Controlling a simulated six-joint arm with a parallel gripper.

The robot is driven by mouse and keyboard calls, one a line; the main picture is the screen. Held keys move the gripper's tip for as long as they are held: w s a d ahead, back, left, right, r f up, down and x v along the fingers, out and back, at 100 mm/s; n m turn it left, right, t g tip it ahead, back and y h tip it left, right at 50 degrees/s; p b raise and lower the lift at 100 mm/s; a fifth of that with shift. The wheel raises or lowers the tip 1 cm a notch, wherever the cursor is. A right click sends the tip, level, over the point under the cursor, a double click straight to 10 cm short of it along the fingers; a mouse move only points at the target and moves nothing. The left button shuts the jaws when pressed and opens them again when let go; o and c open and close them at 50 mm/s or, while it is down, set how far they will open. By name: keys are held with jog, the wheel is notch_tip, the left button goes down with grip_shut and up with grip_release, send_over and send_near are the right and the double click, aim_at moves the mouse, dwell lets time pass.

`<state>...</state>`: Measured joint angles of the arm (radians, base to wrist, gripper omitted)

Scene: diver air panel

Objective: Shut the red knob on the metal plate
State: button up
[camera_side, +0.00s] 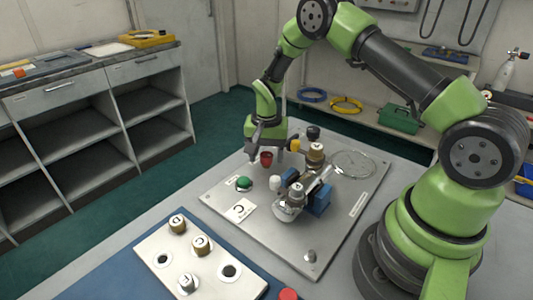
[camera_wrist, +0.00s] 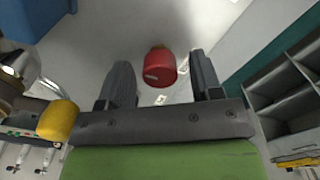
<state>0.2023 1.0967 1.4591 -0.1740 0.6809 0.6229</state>
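The red knob (camera_side: 266,159) stands on the metal plate (camera_side: 335,232), toward its far left side. In the wrist view the red knob (camera_wrist: 160,68) has a small pale mark on its side and shows between the two fingers. My gripper (camera_side: 268,152) is above the plate at the knob. In the wrist view my gripper (camera_wrist: 163,66) is open, with a gap between each finger and the knob. I cannot tell whether the fingertips reach down level with the knob.
A pale board (camera_side: 205,275) with lettered knobs lies in front. The plate's front is mostly clear.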

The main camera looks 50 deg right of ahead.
notch_tip(320, 180, up, 10)
dwell(0.7)
notch_tip(320, 180, up, 7)
jog(key=n+t, duration=0.1)
send_over(267, 154)
jog(key=s+a, duration=0.2)
jog(key=s+a+r+n+t, duration=0.2)
jog(key=s+a+r+t, duration=0.15)
jog(key=s+r, duration=0.35)
jog(key=s+a+r+n+t+y, duration=0.1)
jog(key=s+a+r+n, duration=0.1)
jog(key=s, duration=0.4)
jog(key=s+a+r+n+t, duration=0.1)
jog(key=s+a+r+n, duration=0.1)
jog(key=s, duration=0.4)
jog(key=shift+s+a+r+y, duration=0.25)
jog(key=shift+a+r+y, duration=0.1)
jog(key=shift+r+y, duration=0.05)
jog(key=shift+t, duration=0.25)
